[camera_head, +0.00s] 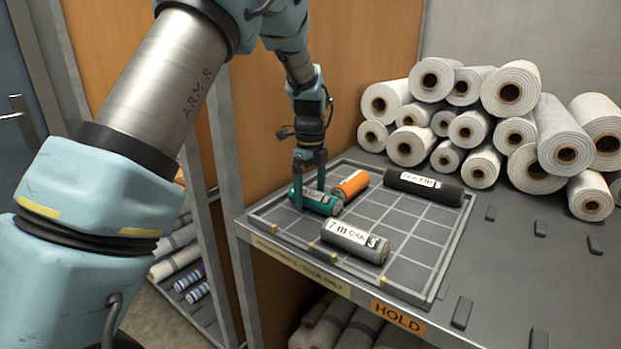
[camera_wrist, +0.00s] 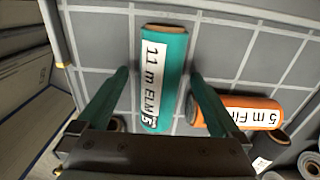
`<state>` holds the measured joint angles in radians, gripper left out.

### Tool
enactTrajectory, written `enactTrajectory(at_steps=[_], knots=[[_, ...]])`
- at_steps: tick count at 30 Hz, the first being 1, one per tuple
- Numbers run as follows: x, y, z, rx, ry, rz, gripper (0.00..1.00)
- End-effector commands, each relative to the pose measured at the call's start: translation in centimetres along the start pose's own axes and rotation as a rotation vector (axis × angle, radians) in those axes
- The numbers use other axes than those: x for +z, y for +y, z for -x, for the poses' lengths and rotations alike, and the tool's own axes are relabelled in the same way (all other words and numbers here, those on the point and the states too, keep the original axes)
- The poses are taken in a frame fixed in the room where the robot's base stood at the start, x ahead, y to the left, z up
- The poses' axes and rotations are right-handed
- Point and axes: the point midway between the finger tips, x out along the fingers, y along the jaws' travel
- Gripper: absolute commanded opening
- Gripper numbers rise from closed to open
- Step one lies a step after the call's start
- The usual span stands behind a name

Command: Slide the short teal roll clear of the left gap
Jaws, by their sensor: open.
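The short teal roll (camera_head: 322,204) lies on the gridded panel (camera_head: 407,244) near its left side. It shows in the wrist view (camera_wrist: 178,72) with a white label reading "11 m ELM". My gripper (camera_head: 308,180) is down at the roll. In the wrist view my gripper (camera_wrist: 157,75) has its two teal fingers open, one on each side of the roll, with a visible gap on the left and a narrower one on the right. Contact is not clear. The orange roll (camera_head: 351,185) lies just beyond, close to the right finger in the wrist view (camera_wrist: 236,113).
A grey roll (camera_head: 355,241) lies nearer the front edge, and a black roll (camera_head: 424,187) lies at the back. Several white rolls (camera_head: 509,90) are stacked behind. Bare grid lies between the grey and black rolls. The shelf's front edge bears a HOLD label (camera_head: 398,318).

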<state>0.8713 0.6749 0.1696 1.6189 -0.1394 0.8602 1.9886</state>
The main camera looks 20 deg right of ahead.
Motion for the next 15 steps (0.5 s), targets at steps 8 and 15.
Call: enactTrajectory(at_steps=[8, 15], knots=[[0.0, 0.0, -0.21, 0.0, 0.0, 0.001, 1.0], [0.0, -0.01, -0.19, -0.001, 0.0, 0.001, 0.75]])
